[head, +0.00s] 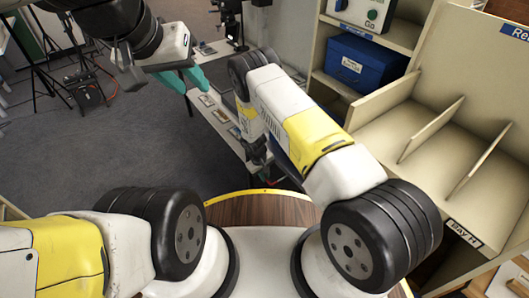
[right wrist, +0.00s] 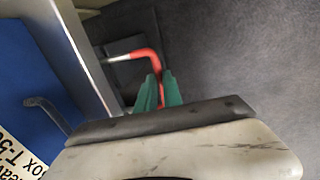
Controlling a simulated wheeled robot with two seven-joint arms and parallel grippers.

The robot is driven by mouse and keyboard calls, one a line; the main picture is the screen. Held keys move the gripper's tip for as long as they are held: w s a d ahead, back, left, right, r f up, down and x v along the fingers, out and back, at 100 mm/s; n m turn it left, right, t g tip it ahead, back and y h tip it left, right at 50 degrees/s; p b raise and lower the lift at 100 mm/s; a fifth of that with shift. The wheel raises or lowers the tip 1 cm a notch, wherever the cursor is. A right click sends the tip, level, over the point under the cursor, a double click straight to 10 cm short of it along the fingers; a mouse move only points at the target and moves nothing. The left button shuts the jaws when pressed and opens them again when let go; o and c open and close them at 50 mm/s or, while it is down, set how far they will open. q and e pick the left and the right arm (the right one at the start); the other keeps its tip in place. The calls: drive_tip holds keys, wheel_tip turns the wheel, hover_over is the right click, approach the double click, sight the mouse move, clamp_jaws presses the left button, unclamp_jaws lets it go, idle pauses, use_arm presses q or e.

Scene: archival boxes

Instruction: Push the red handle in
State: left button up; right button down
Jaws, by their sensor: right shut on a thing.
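The red handle (right wrist: 150,57) shows in the right wrist view as a bent red bar, with a pale metal end running left towards a grey panel edge. My right gripper (right wrist: 160,86) has its two green fingers on either side of the handle's lower part and is shut on it. The fingers hide part of the handle. In the head view my right arm covers the handle and the right fingertips. My left gripper (head: 196,90), with teal fingers apart and nothing between them, is raised at the upper left, away from the handle.
A beige shelf unit (head: 433,118) with dividers stands at the right, holding a blue box (head: 364,64). A low pale table (head: 224,125) with small flat items is beyond my right arm. The grey floor (head: 130,140) at the left is mostly open, with tripod stands (head: 82,85) at the back.

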idle(0.5)
drive_tip(key=w+d, duration=0.1)
drive_tip(key=d, duration=0.1)
drive_tip(key=w+d, duration=0.2)
drive_tip(key=shift+d, duration=0.15)
drive_tip(key=shift+w, duration=0.1)
drive_tip(key=c, duration=1.5)
unclamp_jaws()
wheel_tip(320, 180, up, 8)
drive_tip(key=s+a, duration=0.1)
drive_tip(key=shift+f, duration=0.15)
drive_tip(key=shift+a, duration=0.1)
